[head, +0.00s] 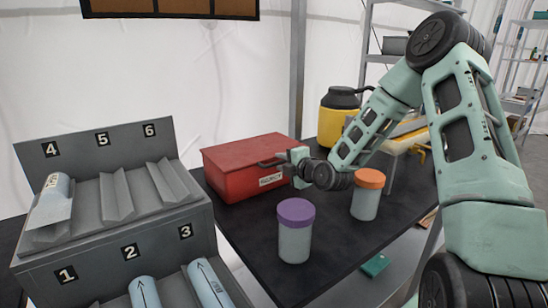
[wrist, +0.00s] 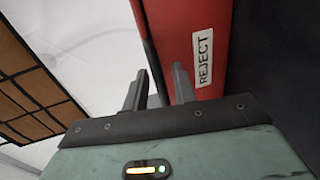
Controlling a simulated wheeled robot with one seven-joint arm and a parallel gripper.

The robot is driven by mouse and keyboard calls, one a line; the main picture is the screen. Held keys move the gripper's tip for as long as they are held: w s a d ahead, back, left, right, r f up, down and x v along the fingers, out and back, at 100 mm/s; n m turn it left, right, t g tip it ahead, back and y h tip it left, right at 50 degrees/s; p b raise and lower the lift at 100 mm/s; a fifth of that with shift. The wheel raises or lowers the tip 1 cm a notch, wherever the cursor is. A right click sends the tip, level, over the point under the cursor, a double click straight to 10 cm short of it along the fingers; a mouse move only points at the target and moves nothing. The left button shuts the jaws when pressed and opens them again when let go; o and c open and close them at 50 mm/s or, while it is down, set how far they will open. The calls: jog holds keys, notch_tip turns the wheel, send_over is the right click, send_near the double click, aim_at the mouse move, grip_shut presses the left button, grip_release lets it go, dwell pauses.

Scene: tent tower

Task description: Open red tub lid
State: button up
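The red tub (head: 235,184) stands on the black table with its red lid (head: 243,150) down. A white REJECT label is on its front, and it also shows in the wrist view (wrist: 203,58). A dark handle (head: 268,163) sticks out at the lid's front edge. My gripper (head: 284,159) is at this front edge, reaching in from the right. In the wrist view its two fingers (wrist: 158,88) stand apart, with a dark bar, likely the handle, running between them. I cannot tell whether either finger touches it.
A purple-lidded jar (head: 295,232) and an orange-lidded jar (head: 366,197) stand on the table below my arm. A yellow container (head: 337,115) is behind. A grey numbered rack (head: 120,235) holding cylinders stands at the left. Table around the jars is clear.

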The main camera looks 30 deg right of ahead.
jog(key=shift+w, duration=0.35)
grip_shut()
